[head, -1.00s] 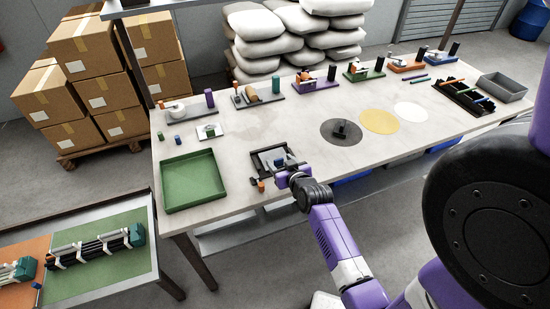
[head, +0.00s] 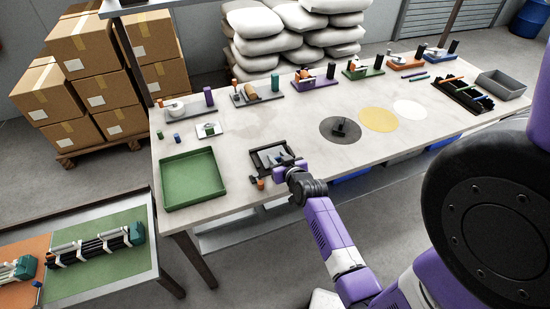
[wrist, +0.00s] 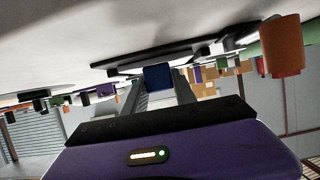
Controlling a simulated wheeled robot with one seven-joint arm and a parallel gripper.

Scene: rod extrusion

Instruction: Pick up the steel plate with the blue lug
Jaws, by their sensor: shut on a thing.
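My gripper (head: 285,172) is at the front edge of the black frame (head: 257,165) on the table, low over it. In the wrist view its two fingers (wrist: 158,90) are closed on the blue lug (wrist: 158,76), one on each side. The steel plate (head: 273,157) shows as a grey surface inside the black frame, partly covered by my gripper. In the wrist view a dark flat edge lies just behind the lug. I cannot tell whether the plate is clear of the frame.
An orange cylinder (head: 261,184) stands close by at the frame's front left corner; it looms at the wrist view's right (wrist: 282,46). A green tray (head: 193,181) lies left. A grey disc (head: 340,130) with a black piece is right. Several fixtures line the back.

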